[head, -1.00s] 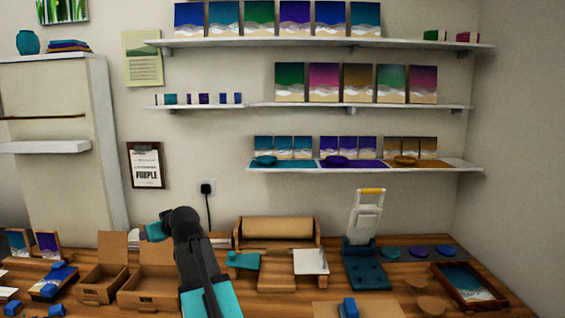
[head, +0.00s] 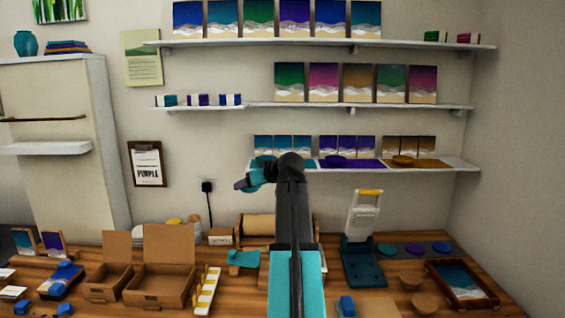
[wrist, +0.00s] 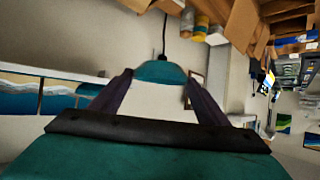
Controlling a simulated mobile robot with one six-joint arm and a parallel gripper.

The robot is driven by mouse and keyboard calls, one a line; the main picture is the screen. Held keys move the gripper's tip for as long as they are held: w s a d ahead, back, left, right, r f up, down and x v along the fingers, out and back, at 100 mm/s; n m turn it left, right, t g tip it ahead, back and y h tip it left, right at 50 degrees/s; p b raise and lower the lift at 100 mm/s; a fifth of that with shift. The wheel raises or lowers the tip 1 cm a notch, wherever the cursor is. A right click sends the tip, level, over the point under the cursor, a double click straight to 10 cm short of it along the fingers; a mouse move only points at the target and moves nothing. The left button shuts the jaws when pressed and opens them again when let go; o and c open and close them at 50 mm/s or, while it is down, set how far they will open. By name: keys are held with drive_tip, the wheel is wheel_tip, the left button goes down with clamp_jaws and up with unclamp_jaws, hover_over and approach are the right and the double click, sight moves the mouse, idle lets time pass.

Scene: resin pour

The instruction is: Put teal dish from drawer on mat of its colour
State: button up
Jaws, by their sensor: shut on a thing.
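My gripper (head: 240,185) is raised in front of the wall, just below the left end of the lower shelf. In the wrist view the gripper (wrist: 160,85) is shut on a teal dish (wrist: 160,71), held between its dark purple fingers. In the head view the held dish cannot be made out clearly. The teal mat (head: 311,166) lies at the left of the lower shelf, partly hidden by my arm. Another teal dish (head: 263,160) shows on that mat's left part.
Right of the teal mat are a purple mat (head: 368,163) with a purple dish (head: 337,161) and a brown mat (head: 433,163) with a brown dish (head: 403,160). Small pictures stand behind the mats. Open cardboard boxes (head: 165,285) and tools fill the bench below.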

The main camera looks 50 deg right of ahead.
drive_tip(key=s+d+r+p, duration=0.1)
drive_tip(key=s+d+r, duration=0.3)
drive_tip(key=s+d, duration=0.2)
drive_tip(key=s+d+r+p, duration=0.2)
drive_tip(key=s+d+r, duration=0.3)
drive_tip(key=s, duration=0.4)
drive_tip(key=shift+s+d+r+m, duration=0.25)
drive_tip(key=shift+d+m, duration=0.05)
drive_tip(key=shift+d, duration=0.2)
drive_tip(key=w+d+p, duration=0.1)
drive_tip(key=w+d, duration=0.2)
drive_tip(key=w+d+f+p, duration=0.1)
drive_tip(key=w+d+p, duration=0.1)
drive_tip(key=w+d, duration=0.1)
drive_tip(key=w+d+p, duration=0.1)
drive_tip(key=w+d, duration=0.2)
drive_tip(key=d, duration=0.2)
drive_tip(key=shift+w+d+f, duration=0.1)
drive_tip(key=shift+w+f, duration=0.1)
drive_tip(key=shift+w, duration=0.1)
drive_tip(key=shift+p, duration=0.3)
drive_tip(key=shift+w+d, duration=0.3)
drive_tip(key=shift+d, duration=0.1)
drive_tip(key=shift+w+d+f+p, duration=0.1)
drive_tip(key=shift+w+d+p, duration=0.05)
drive_tip(key=shift+p, duration=0.15)
wheel_tip(320, 180, down, 2)
drive_tip(key=shift+f+p, duration=0.1)
drive_tip(key=shift+p, duration=0.5)
drive_tip(key=shift+f, duration=0.6)
